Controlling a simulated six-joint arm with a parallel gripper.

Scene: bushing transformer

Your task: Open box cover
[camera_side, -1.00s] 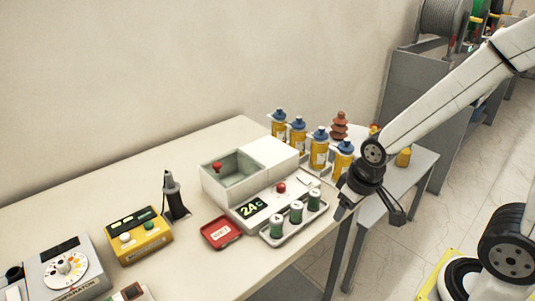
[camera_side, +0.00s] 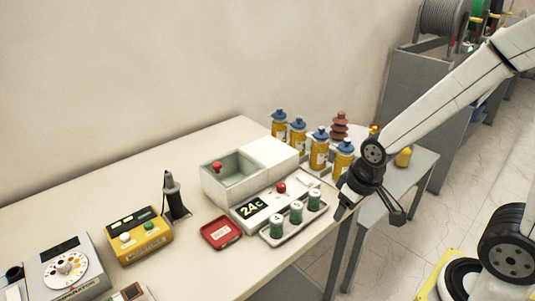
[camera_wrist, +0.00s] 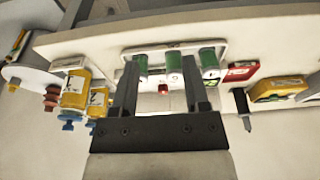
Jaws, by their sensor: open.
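The white box (camera_side: 222,190) stands on the table in the side view. Its left compartment is open at the top, with grey-green inner walls and a red knob (camera_side: 217,166) at it. A flat white slab (camera_side: 270,150) covers the right part; whether it is the cover, I cannot tell. A second red knob (camera_side: 281,187) sits on the front panel, beside a display reading 24c. My gripper (camera_side: 368,212) is open and empty, right of the box and apart from it. In the wrist view, my gripper (camera_wrist: 160,75) has its fingers spread, with a red knob (camera_wrist: 163,89) visible between them.
A tray of green cylinders (camera_side: 297,213) and a red dish (camera_side: 221,232) lie before the box. Yellow bottles with blue caps (camera_side: 319,148) stand behind it to the right. A black tool in a stand (camera_side: 174,197) and a yellow meter (camera_side: 139,237) are left.

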